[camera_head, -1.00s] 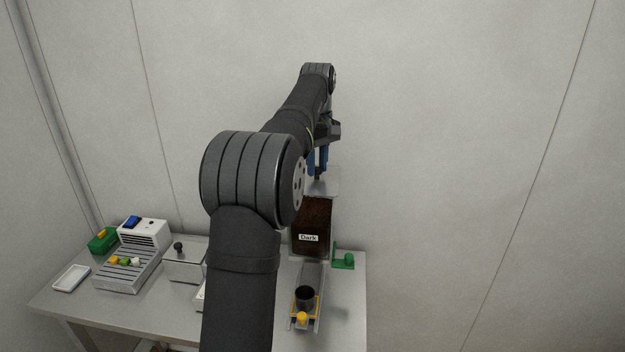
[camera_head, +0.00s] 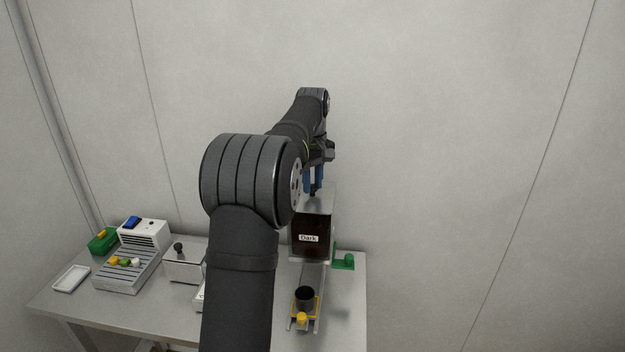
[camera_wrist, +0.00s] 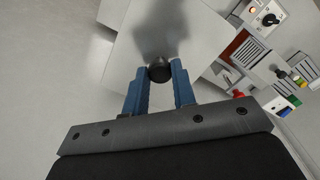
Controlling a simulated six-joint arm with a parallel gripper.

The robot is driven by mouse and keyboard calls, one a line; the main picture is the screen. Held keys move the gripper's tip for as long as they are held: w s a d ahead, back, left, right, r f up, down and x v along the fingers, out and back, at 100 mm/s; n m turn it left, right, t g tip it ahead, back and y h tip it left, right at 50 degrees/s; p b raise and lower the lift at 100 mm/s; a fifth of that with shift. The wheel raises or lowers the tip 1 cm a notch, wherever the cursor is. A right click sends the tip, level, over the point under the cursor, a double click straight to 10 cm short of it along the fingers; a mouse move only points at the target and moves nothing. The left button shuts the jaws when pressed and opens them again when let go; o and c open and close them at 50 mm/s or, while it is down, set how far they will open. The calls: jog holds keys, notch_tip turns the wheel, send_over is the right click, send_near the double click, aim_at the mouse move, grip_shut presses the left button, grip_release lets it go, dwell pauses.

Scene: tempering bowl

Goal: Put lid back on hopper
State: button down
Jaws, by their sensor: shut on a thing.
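The hopper (camera_head: 312,251) is a clear-walled box with dark brown contents and a "Dark" label, at the back right of the table. The lid (camera_head: 325,203) is a flat grey plate that lies over the hopper's top; I cannot tell whether it touches the rim. My gripper (camera_head: 314,191) is above the hopper, blue fingers pointing down. In the wrist view, my gripper (camera_wrist: 159,69) is shut on the lid's round black knob (camera_wrist: 159,73), and the lid (camera_wrist: 205,40) spreads out beyond it. My arm hides part of the hopper's left side in the head view.
A green part (camera_head: 345,262) sits right of the hopper. A dark cup (camera_head: 304,297) stands on a rail in front. A lidded metal box (camera_head: 183,266), ribbed tray (camera_head: 126,272), white device (camera_head: 145,233) and white dish (camera_head: 71,279) are left. The wall is close behind.

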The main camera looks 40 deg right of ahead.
aim_at(313, 186)
jog(key=shift+f, duration=0.15)
jog(key=c, duration=1.2)
grip_release()
notch_tip(313, 186, up, 13)
jog(key=shift+f, duration=0.1)
notch_tip(313, 186, down, 13)
jog(key=shift+r, duration=0.25)
